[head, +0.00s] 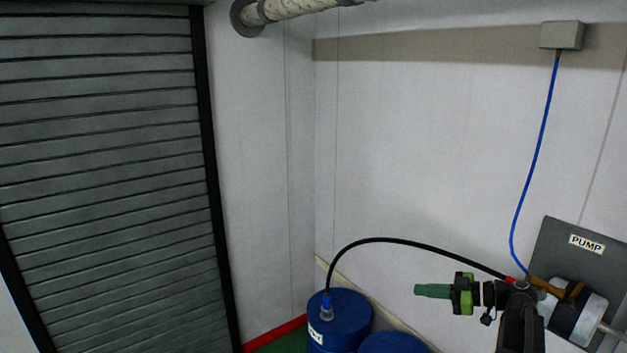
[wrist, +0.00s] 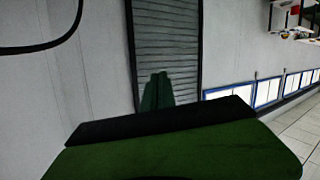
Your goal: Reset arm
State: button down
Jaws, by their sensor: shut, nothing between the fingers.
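My gripper (head: 432,291) shows at the lower right of the head view, on the end of my dark arm. Its green fingers are shut with nothing between them and point left. In the wrist view the green fingers (wrist: 157,92) show above the dark and green gripper body, in front of a grey shutter (wrist: 165,50). The gripper is up in the air, and I see it touching nothing.
Behind the arm in the head view are a pump (head: 580,312) and its wall panel. A black hose (head: 400,240) arches from there to a blue drum (head: 340,318). A blue cable (head: 535,170) hangs from a wall box. The grey shutter (head: 100,170) is at left.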

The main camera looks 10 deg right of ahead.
jog(key=s+a+f+g+h+b, duration=0.2)
jog(key=a+f+g+b, duration=0.2)
jog(key=a+f, duration=0.85)
jog(key=s+a+f+g+h+b, duration=0.1)
jog(key=a+f+g+b, duration=0.35)
jog(key=a+f, duration=0.8)
jog(key=s+a+f+m+h+b, duration=0.3)
jog(key=s+a+f+m+h, duration=0.1)
jog(key=s+a+f+h, duration=0.15)
jog(key=s+d+m+h, duration=0.1)
jog(key=d+m+h, duration=0.2)
jog(key=d+m, duration=0.4)
jog(key=shift+d+m+h, duration=0.2)
jog(key=shift+m+h, duration=0.15)
jog(key=shift+m, duration=0.55)
